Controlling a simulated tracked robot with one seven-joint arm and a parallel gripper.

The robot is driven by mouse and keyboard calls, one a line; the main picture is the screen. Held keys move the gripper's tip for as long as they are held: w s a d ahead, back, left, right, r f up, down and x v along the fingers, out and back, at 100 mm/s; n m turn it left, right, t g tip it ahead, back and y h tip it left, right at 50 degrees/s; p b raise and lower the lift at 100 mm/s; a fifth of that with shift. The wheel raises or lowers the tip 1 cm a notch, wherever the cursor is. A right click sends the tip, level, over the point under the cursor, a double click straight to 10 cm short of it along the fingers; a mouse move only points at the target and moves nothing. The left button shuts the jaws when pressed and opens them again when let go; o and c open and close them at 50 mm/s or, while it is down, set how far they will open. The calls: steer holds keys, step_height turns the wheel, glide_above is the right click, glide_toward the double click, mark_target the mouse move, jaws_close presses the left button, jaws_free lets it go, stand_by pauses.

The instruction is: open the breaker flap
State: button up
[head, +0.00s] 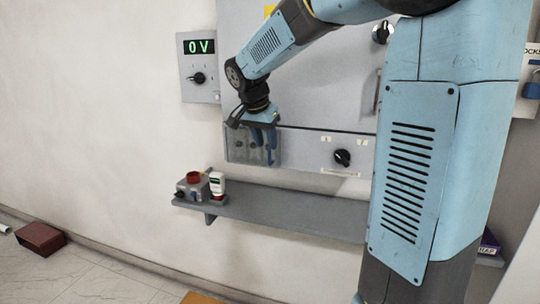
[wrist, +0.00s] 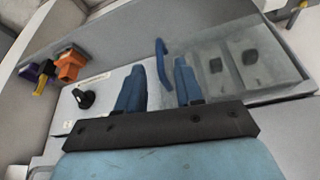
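The breaker flap (head: 240,148) is a see-through cover on the lower left of the grey cabinet. It looks closed, with dark breaker parts behind it. In the wrist view the flap (wrist: 222,68) is on the right, with a blue handle (wrist: 162,60) near its edge. My gripper (head: 263,143) is in front of the flap's right part. In the wrist view my gripper (wrist: 159,68) is open, with one blue finger on each side of the handle. The handle appears between the fingertips, slightly beyond them; I cannot tell whether they touch it.
A black knob (head: 342,157) is on the panel right of the flap. A grey shelf (head: 290,212) runs below, bearing a red-topped box (head: 194,187) and a white bottle (head: 217,185). A display box (head: 199,62) reads 0 V. A red box (head: 40,238) lies on the floor.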

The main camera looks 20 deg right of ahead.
mark_target(269, 150)
steer(key=x, duration=0.6)
steer(key=shift+c, duration=0.4)
steer(key=c, duration=0.6)
steer(key=shift+d, duration=0.15)
